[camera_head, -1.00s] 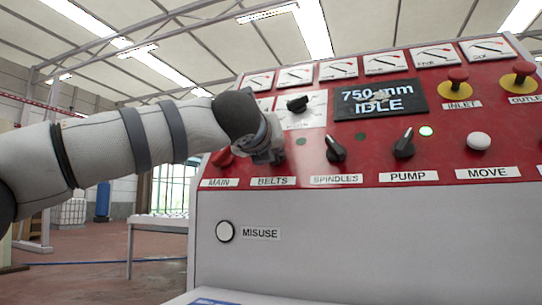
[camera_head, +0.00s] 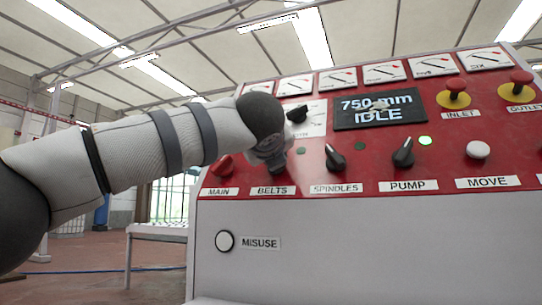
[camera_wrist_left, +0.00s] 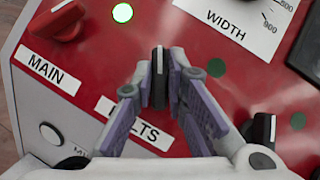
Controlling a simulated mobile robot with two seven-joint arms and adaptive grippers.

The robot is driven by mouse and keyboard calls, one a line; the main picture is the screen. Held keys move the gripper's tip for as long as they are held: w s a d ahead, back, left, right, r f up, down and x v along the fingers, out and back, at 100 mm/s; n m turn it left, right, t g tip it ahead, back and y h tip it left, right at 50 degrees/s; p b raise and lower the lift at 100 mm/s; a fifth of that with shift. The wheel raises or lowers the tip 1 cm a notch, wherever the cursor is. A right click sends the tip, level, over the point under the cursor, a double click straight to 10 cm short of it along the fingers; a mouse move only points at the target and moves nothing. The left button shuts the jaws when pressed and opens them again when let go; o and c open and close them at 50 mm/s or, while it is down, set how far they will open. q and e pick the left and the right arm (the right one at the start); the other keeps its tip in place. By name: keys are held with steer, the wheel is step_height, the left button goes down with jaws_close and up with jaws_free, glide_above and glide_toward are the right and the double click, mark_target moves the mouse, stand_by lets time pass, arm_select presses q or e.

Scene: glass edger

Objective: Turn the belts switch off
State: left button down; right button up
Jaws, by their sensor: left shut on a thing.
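The belts switch (camera_wrist_left: 159,66) is a dark knob with a pale line on the red panel, above the BELTS label (camera_head: 272,190). My left gripper (camera_wrist_left: 160,82) is shut on it, one finger on each side, in the left wrist view. In that view the knob's pale line stands nearly upright, while the labels are tilted. The lamp (camera_head: 301,151) up and right of this switch is dark green and unlit. In the head view my left gripper (camera_head: 276,168) and wrist hide most of the knob. My right gripper is not in view.
The red main switch (camera_head: 222,165) is close on the left, the black spindles knob (camera_head: 335,157) close on the right. The pump knob (camera_head: 403,153) has a lit lamp. The display (camera_head: 380,104) reads IDLE.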

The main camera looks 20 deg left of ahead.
arm_select(q)
steer(key=c, duration=1.6)
jaws_free()
steer(key=v, duration=1.2)
